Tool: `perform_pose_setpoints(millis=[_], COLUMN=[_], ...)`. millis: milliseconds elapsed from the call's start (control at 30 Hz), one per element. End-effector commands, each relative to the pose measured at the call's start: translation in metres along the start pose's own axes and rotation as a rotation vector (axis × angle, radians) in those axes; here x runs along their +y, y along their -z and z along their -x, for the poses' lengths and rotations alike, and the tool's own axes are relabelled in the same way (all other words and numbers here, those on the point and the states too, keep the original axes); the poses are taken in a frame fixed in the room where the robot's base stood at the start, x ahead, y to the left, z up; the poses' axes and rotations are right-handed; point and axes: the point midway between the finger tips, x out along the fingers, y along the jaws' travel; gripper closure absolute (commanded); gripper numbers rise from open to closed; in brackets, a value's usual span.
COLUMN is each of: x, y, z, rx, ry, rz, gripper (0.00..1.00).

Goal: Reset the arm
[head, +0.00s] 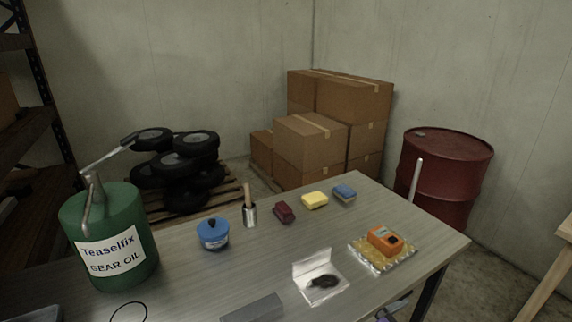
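My arm and my gripper cannot be made out in the head view, so I cannot see the gripper's pose or whether it holds anything. The grey worktable (390,211) fills the lower middle of the view. A small dark part (384,314) shows at its front edge at the bottom of the picture; I cannot tell what it is.
Behind are tires, boxes (310,142) and a red drum (447,165).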

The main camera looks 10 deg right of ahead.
Motion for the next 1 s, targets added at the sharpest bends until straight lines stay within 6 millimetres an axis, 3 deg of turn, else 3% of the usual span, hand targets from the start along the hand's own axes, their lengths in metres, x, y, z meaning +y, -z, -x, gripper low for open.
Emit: perform_pose_setpoints(millis=[367, 567, 767, 1000], x=[0.057, 0.068, 0.04, -0.022], y=[0.006, 0.04, 0.061, 0.049], z=[0.013, 0.056, 0.119, 0.179], rx=[0.132, 0.428, 0.818, 1.179], ry=[-0.278, -0.462, -0.517, -0.434], rz=[-0.441, -0.898, -1.406, -1.878], gripper=[0.0, 0.0, 0.0, 0.0])
